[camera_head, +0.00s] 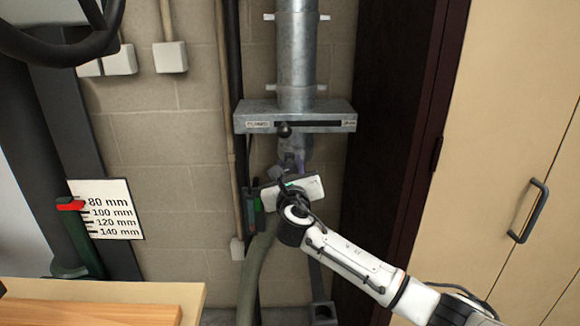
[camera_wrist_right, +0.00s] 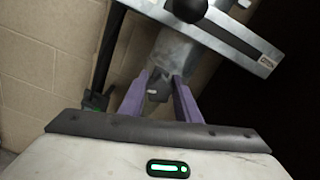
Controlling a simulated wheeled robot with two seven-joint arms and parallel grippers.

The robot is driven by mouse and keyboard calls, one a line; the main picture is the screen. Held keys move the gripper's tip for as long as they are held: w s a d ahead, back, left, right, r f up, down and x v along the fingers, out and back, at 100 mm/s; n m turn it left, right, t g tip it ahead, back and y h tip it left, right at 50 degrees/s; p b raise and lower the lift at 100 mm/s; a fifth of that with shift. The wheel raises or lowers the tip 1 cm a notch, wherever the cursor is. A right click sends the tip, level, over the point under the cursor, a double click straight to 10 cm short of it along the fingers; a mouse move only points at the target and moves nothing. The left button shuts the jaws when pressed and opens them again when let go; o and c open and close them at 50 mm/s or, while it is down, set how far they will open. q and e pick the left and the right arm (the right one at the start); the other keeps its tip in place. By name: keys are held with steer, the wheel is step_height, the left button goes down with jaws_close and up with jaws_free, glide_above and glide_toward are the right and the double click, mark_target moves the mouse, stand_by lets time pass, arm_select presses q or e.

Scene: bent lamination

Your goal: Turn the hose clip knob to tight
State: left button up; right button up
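The hose clip knob (camera_wrist_right: 158,90) is a small dark grey piece in the right wrist view, in front of the grey metal duct end. My right gripper (camera_wrist_right: 160,78) has its two purple fingers on either side of the knob, close to it. I cannot tell whether they press on it. In the head view my right gripper (camera_head: 291,160) reaches up below the metal box, and the wrist hides most of the clip there. The grey-green hose (camera_head: 257,270) hangs below. My left gripper is not in view.
A metal box with a slot (camera_head: 295,116) and a dark ball-ended handle (camera_head: 284,130) sits just above my right gripper. Dark pipes run on the left. A dark door frame (camera_head: 385,110) and beige cabinet (camera_head: 500,120) stand right. A wooden board (camera_head: 90,313) lies lower left.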

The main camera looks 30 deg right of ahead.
steer(key=shift+m, duration=0.3)
steer(key=shift+m+p, duration=0.3)
steer(key=shift+m, duration=0.6)
steer(key=m, duration=0.2)
steer(key=shift+f+m, duration=0.1)
steer(key=shift+m, duration=0.2)
steer(key=m, duration=0.5)
steer(key=shift+s+d+f+m+b, duration=0.1)
steer(key=shift+m+b, duration=0.2)
steer(key=m+b, duration=0.1)
steer(key=m, duration=0.4)
steer(key=shift+b, duration=0.35)
steer(key=m+b, duration=0.1)
steer(key=m, duration=0.1)
steer(key=shift+f+m, duration=0.1)
steer(key=shift+m, duration=0.3)
steer(key=shift+d+m, duration=0.1)
steer(key=shift+m, duration=0.6)
steer(key=shift+m+b, duration=0.4)
steer(key=shift+m, duration=0.4)
